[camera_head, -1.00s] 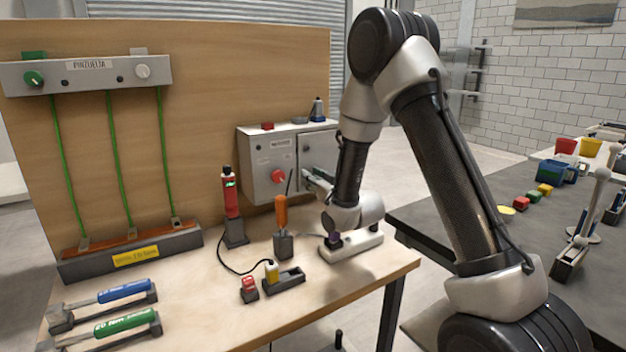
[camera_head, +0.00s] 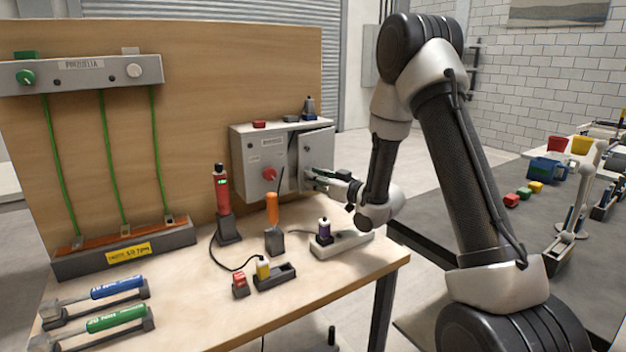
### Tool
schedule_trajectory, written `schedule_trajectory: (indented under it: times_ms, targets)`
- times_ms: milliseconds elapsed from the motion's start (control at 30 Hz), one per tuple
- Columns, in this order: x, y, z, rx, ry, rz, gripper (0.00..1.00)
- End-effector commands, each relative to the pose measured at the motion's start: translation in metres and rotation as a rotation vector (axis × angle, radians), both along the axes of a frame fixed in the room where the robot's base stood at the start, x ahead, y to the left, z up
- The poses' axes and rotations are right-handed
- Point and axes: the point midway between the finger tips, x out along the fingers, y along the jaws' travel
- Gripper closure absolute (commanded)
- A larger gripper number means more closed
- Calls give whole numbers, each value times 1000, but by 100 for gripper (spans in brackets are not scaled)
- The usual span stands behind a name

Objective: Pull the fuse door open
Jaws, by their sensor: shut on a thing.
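The fuse door (camera_head: 317,150) is the light grey panel on the right half of the grey wall box (camera_head: 258,150). It looks slightly ajar, but the angle is hard to judge. My gripper (camera_head: 314,178) is at the lower part of the door, reaching in from the right. Its fingers are shut on what seems to be the door's handle. The handle is small and mostly hidden by the fingers.
A red knob (camera_head: 269,174) sits left of the door. Small items lie on top of the box. Open air is right of the box.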

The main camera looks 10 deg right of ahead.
Motion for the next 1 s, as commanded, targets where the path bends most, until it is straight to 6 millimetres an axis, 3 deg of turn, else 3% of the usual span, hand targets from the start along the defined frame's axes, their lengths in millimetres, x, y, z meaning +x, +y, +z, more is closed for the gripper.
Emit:
schedule_trajectory:
  times_ms: [133,167,267,300,667,1000]
  targets:
    - [0,0,0,1,-1,-1,100]
    - [0,0,0,1,-1,-2,77]
    - [0,0,0,1,-1,-2,59]
    - [0,0,0,1,-1,-2,57]
    - [-4,-4,0,0,0,-3,57]
    - [-50,-35,0,1,1,-5,57]
